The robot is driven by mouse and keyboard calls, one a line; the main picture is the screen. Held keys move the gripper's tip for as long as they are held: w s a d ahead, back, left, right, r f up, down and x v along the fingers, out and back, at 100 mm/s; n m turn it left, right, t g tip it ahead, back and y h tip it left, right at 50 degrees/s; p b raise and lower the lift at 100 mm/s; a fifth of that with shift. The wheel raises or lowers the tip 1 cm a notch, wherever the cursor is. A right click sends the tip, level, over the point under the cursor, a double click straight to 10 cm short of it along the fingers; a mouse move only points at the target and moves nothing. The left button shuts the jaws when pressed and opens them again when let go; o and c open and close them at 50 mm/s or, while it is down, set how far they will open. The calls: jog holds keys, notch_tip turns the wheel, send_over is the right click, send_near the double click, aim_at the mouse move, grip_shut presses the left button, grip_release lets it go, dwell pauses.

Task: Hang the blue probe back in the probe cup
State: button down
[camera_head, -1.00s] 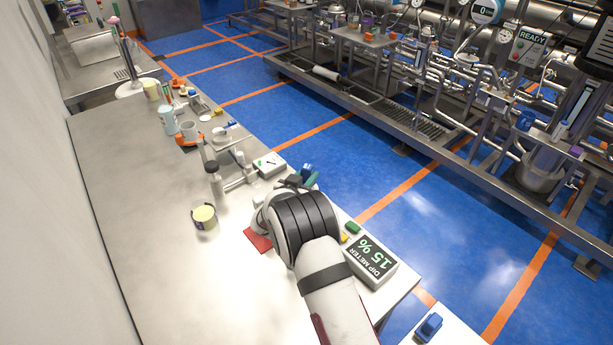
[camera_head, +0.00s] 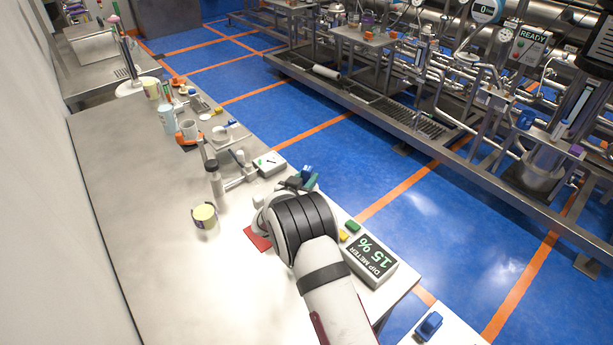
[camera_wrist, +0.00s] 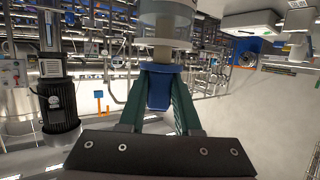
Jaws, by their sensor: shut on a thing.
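My gripper (camera_wrist: 160,100) has green fingers, shut on the blue probe (camera_wrist: 159,90) in the wrist view. A pale shaft runs from the blue part toward a pale, partly clear cylinder (camera_wrist: 166,32) at the top of that view. I cannot tell whether the shaft is inside the cylinder or in front of it, nor whether it is the probe cup. In the head view the blue part (camera_head: 307,172) shows at the green fingertips, by the bench's far edge. My arm hides what lies below it. The dip meter (camera_head: 371,262) reads 15 %.
A pale yellow cup (camera_head: 205,214) stands on the bench (camera_head: 150,240), left of my arm. A red pad (camera_head: 257,239) lies partly under my arm. A white box (camera_head: 271,164) and a grey stand (camera_head: 214,180) are just beyond. The bench's left side is clear.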

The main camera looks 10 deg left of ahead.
jog(key=shift+r, duration=0.5)
jog(key=c, duration=0.5)
grip_release()
jog(key=shift+v, duration=2.55)
jog(key=v, duration=1.5)
jog(key=shift+s+r, duration=0.2)
jog(key=shift+s, duration=0.15)
